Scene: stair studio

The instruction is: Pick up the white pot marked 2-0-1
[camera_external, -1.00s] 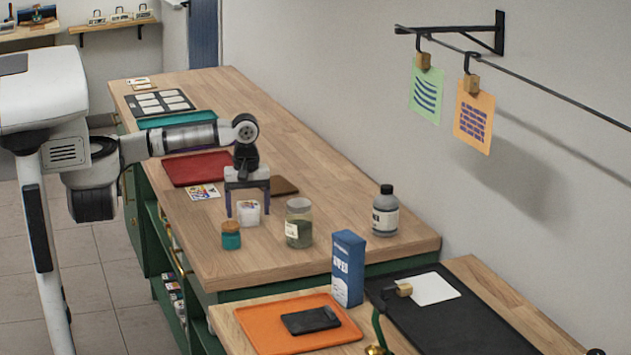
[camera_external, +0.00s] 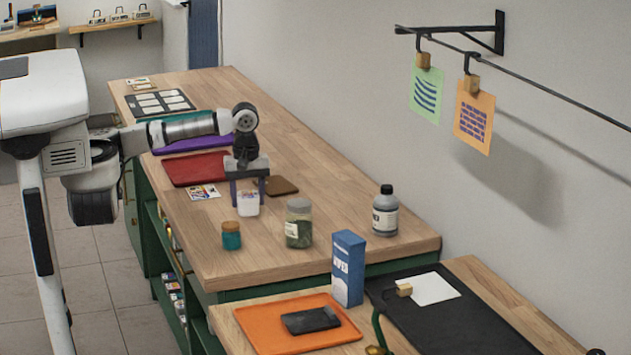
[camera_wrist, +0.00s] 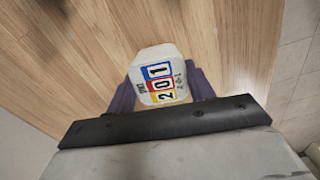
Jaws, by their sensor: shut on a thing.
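The white pot (camera_external: 248,204) is in my gripper (camera_external: 248,192) near the middle of the wooden counter in the external view. In the wrist view the white pot (camera_wrist: 158,74) shows its label with the digits 2, 0 and 1 on coloured squares. The purple fingers of my gripper (camera_wrist: 160,90) are on either side of it, shut on it. The pot looks a little above the counter, but its underside is hard to see.
A teal jar (camera_external: 231,237) and a glass jar of green contents (camera_external: 298,225) stand close in front. A grey bottle (camera_external: 385,212) stands to the right. A red mat (camera_external: 195,168) and a brown coaster (camera_external: 282,186) lie nearby. The counter (camera_external: 330,180) behind is clear.

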